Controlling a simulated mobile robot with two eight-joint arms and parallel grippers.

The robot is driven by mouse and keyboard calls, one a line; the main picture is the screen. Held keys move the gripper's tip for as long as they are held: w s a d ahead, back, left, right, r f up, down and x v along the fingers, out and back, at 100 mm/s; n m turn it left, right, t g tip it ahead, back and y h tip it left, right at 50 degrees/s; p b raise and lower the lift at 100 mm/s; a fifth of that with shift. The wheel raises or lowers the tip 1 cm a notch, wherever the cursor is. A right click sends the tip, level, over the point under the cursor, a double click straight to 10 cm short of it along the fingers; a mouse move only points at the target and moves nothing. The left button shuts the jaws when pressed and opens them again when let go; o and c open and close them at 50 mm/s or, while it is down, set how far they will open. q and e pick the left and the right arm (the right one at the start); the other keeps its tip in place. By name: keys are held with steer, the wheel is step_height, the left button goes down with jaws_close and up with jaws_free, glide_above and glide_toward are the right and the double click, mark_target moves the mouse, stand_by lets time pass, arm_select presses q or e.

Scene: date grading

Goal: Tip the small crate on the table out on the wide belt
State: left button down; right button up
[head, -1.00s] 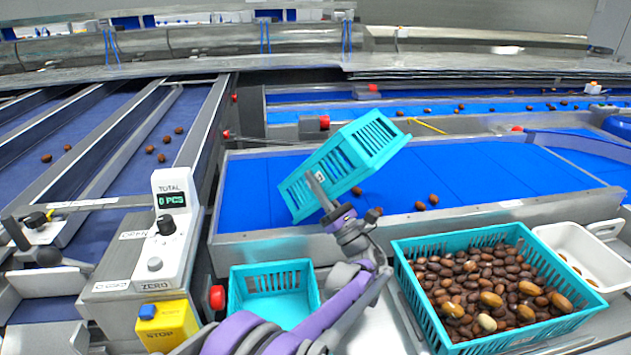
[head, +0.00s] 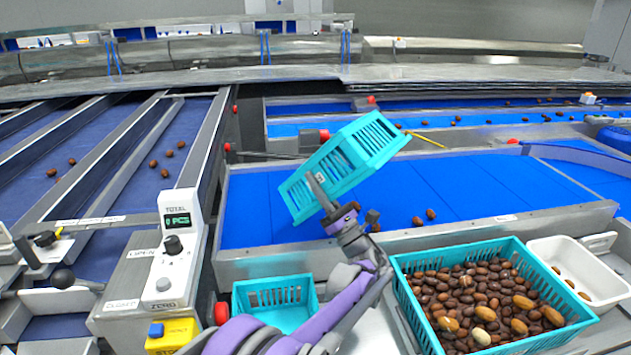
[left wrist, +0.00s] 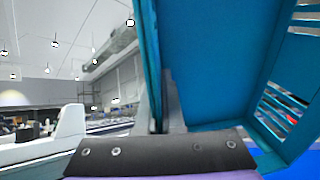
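A small teal crate (head: 338,172) hangs steeply tilted above the wide blue belt (head: 475,185). My left gripper (head: 322,190) is shut on its wall at the lower left side. In the left wrist view the crate (left wrist: 215,65) fills the right half, with its wall between the fingers (left wrist: 158,105). I see no dates in the parts of the crate that show. A few brown dates (head: 431,214) lie on the wide belt near its front rim, just right of the gripper. My right gripper is not in view.
A large teal crate full of dates (head: 403,290) stands at the front right, beside a white tray (head: 610,277). An empty-looking teal crate (head: 283,312) stands at the front centre. A control box (head: 177,255) with a yellow stop box (head: 172,337) is at the left.

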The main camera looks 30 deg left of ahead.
arm_select(q)
steer(key=a+h+p, duration=0.1)
steer(key=a+p, duration=0.1)
steer(key=a+r+n+g+h+p, duration=0.1)
steer(key=a+h+p, duration=0.1)
steer(key=a, duration=0.1)
steer(key=w+a+r+g+h+p, duration=0.1)
steer(key=a+h+p, duration=0.1)
steer(key=a+p, duration=0.1)
steer(key=shift+w+a, duration=0.1)
steer(key=shift+a, duration=0.1)
steer(key=w+a+n+g+h+p, duration=0.1)
steer(key=w+a+g+h+p, duration=0.15)
steer(key=a+h+p, duration=0.75)
step_height(320, 180, down, 8)
steer(key=a+n+g+h+b, duration=0.1)
steer(key=a+h+b, duration=0.1)
steer(key=h, duration=0.8)
steer(key=shift+s+a+g, duration=0.15)
steer(key=shift+s+g, duration=0.2)
steer(key=shift+s, duration=0.05)
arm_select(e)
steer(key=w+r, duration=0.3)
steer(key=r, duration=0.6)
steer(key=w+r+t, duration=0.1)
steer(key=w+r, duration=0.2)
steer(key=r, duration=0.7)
